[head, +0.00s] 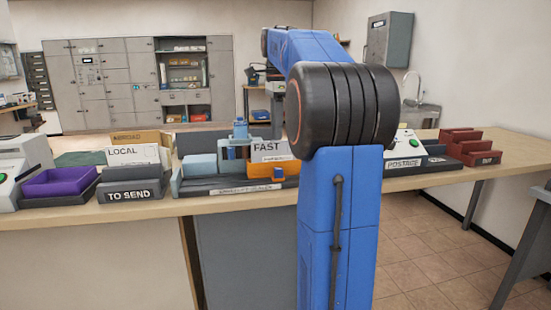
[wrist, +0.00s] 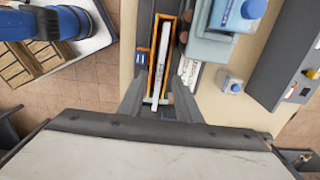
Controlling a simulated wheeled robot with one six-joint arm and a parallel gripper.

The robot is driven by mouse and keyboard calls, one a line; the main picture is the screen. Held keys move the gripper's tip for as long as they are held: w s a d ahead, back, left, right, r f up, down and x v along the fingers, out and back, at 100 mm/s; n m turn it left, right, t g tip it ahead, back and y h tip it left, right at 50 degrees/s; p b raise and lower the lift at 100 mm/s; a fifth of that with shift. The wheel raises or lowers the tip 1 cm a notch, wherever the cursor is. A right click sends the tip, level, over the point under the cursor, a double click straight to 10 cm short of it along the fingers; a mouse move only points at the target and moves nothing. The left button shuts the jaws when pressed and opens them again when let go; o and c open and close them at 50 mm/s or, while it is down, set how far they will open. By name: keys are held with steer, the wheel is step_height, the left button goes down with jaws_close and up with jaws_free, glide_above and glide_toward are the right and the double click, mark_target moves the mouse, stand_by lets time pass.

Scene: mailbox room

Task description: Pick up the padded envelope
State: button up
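I cannot make out a padded envelope for certain in either view. In the wrist view, a thin white upright piece (wrist: 165,40) stands in a narrow orange holder (wrist: 152,60); I cannot tell whether it is an envelope or a card. In the head view, the orange holder (head: 246,171) carries a white FAST sign (head: 268,150) on the counter. My gripper (wrist: 158,92) is open, its two fingers apart on either side of the holder's near end. Nothing shows clamped between them.
A pale blue stand (wrist: 208,45) is close right of the holder, with a small blue-topped block (wrist: 231,84) nearby. Along the counter (head: 420,170) stand a purple tray (head: 62,182), a TO SEND tray (head: 131,190) and a red rack (head: 470,147).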

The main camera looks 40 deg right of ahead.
mark_target(277, 149)
steer(key=shift+f, duration=3.6)
steer(key=shift+c, duration=0.3)
jaws_close()
